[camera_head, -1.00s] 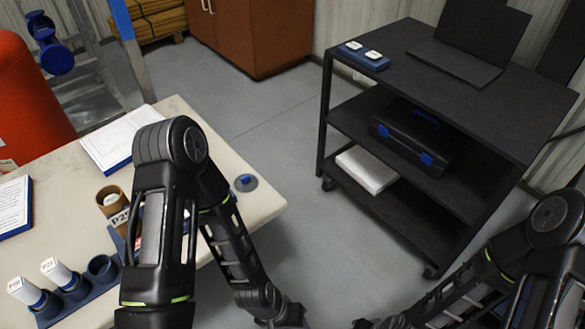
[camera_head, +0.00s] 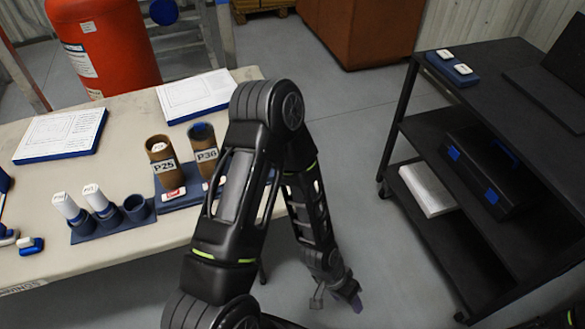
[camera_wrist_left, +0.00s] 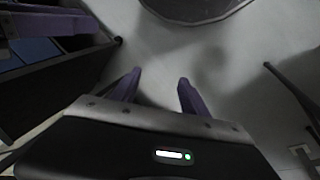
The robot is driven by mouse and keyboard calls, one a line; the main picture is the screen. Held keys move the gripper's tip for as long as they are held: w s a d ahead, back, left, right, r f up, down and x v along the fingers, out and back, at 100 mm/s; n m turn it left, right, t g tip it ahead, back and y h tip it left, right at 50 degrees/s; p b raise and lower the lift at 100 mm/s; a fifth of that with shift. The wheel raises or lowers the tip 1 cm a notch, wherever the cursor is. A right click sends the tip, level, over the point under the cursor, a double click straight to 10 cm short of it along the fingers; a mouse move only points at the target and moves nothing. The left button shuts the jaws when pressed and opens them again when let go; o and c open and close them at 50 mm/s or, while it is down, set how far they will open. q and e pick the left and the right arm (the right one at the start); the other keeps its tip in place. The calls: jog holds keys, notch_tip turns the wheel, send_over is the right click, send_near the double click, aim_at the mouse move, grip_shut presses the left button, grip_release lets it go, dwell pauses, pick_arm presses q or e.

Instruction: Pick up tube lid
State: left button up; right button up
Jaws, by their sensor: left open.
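Two brown tubes stand upright in a blue holder on the table, one marked P25 (camera_head: 160,160) and one marked P36 (camera_head: 203,148). No loose tube lid can be made out now; my left arm covers the right end of the table. My left gripper (camera_head: 336,296) hangs low over the floor, right of the table and apart from it. In the left wrist view its purple fingers (camera_wrist_left: 158,90) are spread with nothing between them. My right gripper is out of view.
A blue rack (camera_head: 113,222) holds two white-topped tubes and has an empty socket. Papers on blue boards (camera_head: 62,135) lie farther back on the beige table (camera_head: 125,120). A black cart (camera_head: 405,125) stands right. Open floor lies between.

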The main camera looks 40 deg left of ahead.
pick_arm(q)
jog(key=w+a+r+m+t+y+b, duration=0.1)
jog(key=w+a+r+m+b, duration=0.2)
jog(key=w+a+m, duration=0.5)
jog(key=w+a+r+m+t+y+b, duration=0.1)
jog(key=w+a+r+t+b, duration=0.2)
jog(key=w, duration=0.8)
jog(key=w+a+r+m+y+b, duration=0.1)
jog(key=w+a+r+m, duration=0.25)
jog(key=a, duration=0.25)
jog(key=w+a+r+m+y, duration=0.2)
jog(key=a+r, duration=0.3)
jog(key=a, duration=0.1)
jog(key=s+a+r+m+g+y, duration=0.2)
jog(key=s+a+r+m+y, duration=0.1)
jog(key=a+m, duration=0.5)
jog(key=shift+a+r+m+g, duration=0.3)
jog(key=shift+a+r+m, duration=0.05)
jog(key=shift+r+m, duration=0.45)
jog(key=shift+s, duration=0.1)
jog(key=shift+x, duration=1.3)
